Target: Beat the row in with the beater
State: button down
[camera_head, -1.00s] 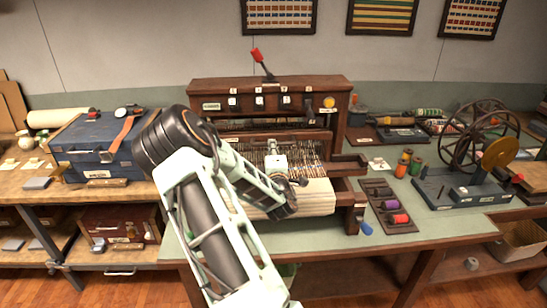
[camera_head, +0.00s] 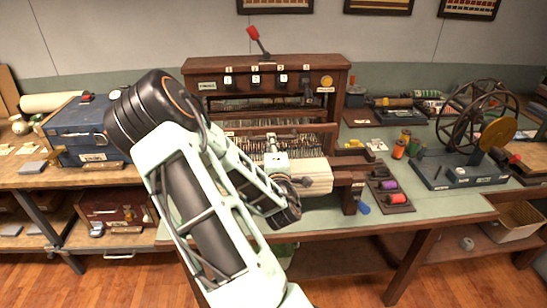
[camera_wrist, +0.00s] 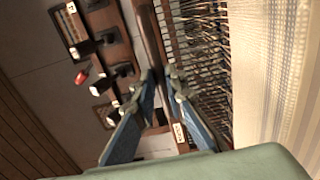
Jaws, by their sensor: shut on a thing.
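The wooden loom (camera_head: 225,66) stands on the green-topped table in the head view. Its beater (camera_head: 318,127) is a dark wooden bar with a reed of fine wires below it, standing close behind the pale woven cloth (camera_head: 312,176). My gripper (camera_head: 270,140) is at this bar, with my arm over the left part of the cloth. In the wrist view the blue fingers of my gripper (camera_wrist: 164,78) are closed on the beater's dark bar (camera_wrist: 150,32). The reed (camera_wrist: 205,62) and the cloth (camera_wrist: 270,70) lie to the right. The exact contact is partly hidden.
A blue chest (camera_head: 85,130) stands on the left bench. A tray of coloured spools (camera_head: 388,190) lies right of the loom, with a blue-handled tool (camera_head: 363,208) near it. A spinning wheel (camera_head: 470,120) is farther right. The table's front right is clear.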

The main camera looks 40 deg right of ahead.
jog(key=shift+v, duration=1.6)
jog(key=p+v, duration=0.2)
jog(key=v, duration=0.1)
jog(key=shift+s+a, duration=0.1)
jog(key=shift+s, duration=0.15)
jog(key=shift+w, duration=0.1)
jog(key=c, duration=2.6)
grip_release()
jog(key=shift+c, duration=0.2)
jog(key=o, duration=1.1)
jog(key=shift+c, duration=0.2)
